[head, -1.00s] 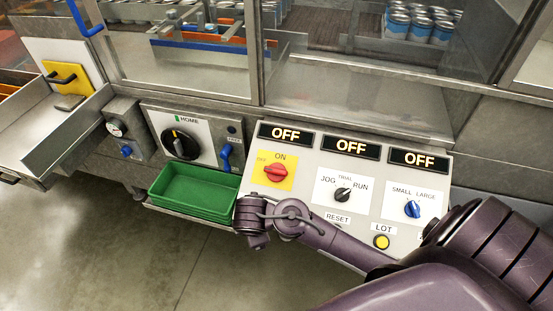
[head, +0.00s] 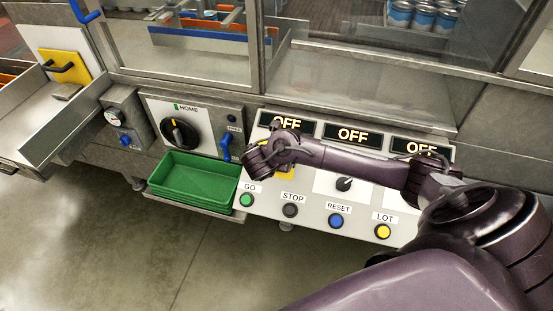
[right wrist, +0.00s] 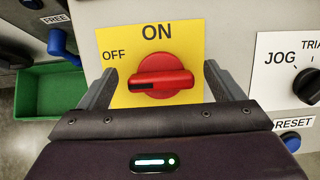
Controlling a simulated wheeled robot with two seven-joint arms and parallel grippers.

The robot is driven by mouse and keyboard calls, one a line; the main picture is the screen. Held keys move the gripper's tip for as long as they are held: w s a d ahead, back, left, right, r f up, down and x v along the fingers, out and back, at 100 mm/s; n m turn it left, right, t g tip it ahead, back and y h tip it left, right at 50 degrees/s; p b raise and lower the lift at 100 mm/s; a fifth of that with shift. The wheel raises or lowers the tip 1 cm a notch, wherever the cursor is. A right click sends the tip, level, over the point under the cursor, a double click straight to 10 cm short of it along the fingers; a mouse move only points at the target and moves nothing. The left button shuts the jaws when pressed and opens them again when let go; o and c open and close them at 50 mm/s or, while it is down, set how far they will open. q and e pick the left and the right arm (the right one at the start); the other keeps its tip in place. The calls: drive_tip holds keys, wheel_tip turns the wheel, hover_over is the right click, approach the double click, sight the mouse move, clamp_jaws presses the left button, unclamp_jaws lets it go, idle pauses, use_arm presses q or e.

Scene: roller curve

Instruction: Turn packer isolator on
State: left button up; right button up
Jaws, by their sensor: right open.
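The isolator is a red rotary knob (right wrist: 163,76) on a yellow plate (right wrist: 186,32) marked OFF at upper left and ON at top. Its handle bar lies about level, with a black mark on its left part. My right gripper (right wrist: 158,82) is open, with one finger on each side of the knob and gaps visible. In the head view my right gripper (head: 257,162) covers the knob, and only a sliver of yellow plate (head: 287,173) shows. The display above it (head: 286,124) reads OFF. My left gripper is not in view.
The panel also has a JOG/RUN selector (head: 344,184) and GO (head: 246,200), STOP (head: 290,210), RESET (head: 336,221) and LOT (head: 382,231) buttons. Left are a green tray (head: 193,180), a blue handle (head: 225,148) and a black HOME knob (head: 179,133).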

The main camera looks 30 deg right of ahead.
drive_tip(key=shift+w+d+f, duration=0.25)
drive_tip(key=shift+d+f, duration=0.1)
drive_tip(key=shift+f, duration=0.05)
drive_tip(key=c, duration=1)
